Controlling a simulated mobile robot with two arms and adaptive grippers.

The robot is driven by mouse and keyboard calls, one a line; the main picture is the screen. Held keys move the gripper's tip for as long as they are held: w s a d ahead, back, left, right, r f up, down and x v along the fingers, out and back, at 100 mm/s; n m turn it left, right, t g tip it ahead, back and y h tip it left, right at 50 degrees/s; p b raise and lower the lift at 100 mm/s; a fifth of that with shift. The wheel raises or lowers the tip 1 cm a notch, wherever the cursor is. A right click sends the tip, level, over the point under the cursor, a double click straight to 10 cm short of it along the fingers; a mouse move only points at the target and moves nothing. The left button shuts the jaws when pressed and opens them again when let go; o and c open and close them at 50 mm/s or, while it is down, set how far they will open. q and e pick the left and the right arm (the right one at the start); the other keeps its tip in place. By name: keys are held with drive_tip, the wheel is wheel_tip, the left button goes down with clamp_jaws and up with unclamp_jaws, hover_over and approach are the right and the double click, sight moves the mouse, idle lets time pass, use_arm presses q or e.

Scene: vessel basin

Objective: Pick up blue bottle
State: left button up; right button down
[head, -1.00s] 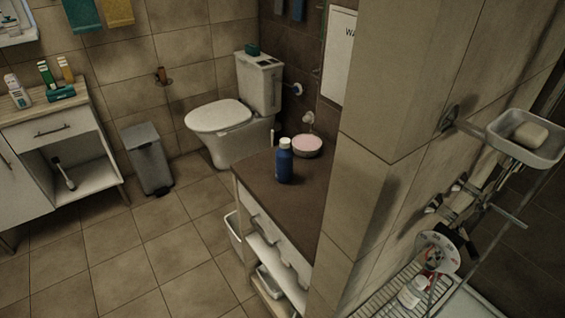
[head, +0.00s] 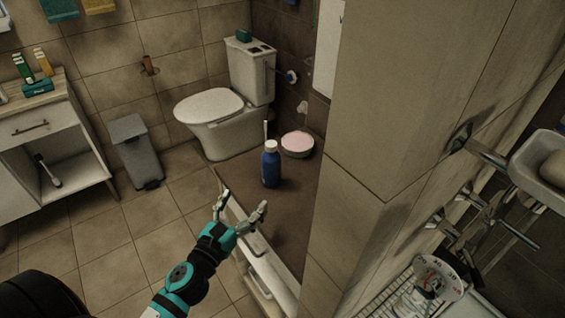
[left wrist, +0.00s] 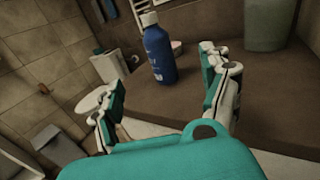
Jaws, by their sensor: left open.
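The blue bottle (head: 271,168) with a white cap stands upright on the dark brown counter (head: 285,215). In the left wrist view the bottle (left wrist: 159,54) stands ahead, beyond the gap between my fingers. My left gripper (head: 242,203) is open and empty, in front of and left of the bottle, near the counter's left edge. Its two teal and white fingers show apart in the left wrist view (left wrist: 162,100). The bottle is apart from both fingers. My right gripper is not in view.
A pink-topped round container (head: 297,143) sits behind the bottle, right of it. A tiled wall corner (head: 370,120) stands close on the right. The toilet (head: 222,115) and a grey bin (head: 136,152) are further back. A greenish container (left wrist: 268,22) stands on the counter at right.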

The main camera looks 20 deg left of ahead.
sight(266, 167)
use_arm(q)
drive_tip(key=w+p, duration=0.3)
drive_tip(key=w, duration=0.9)
drive_tip(key=shift+w+a+r+p, duration=0.1)
drive_tip(key=shift+w+p, duration=0.2)
drive_tip(key=shift+w, duration=0.1)
drive_tip(key=w, duration=0.3)
drive_tip(key=w+p, duration=0.1)
drive_tip(key=shift+w+a+f, duration=0.15)
drive_tip(key=shift+f, duration=0.1)
drive_tip(key=shift+c, duration=1.3)
drive_tip(key=c, duration=1.1)
drive_tip(key=shift+c, duration=0.4)
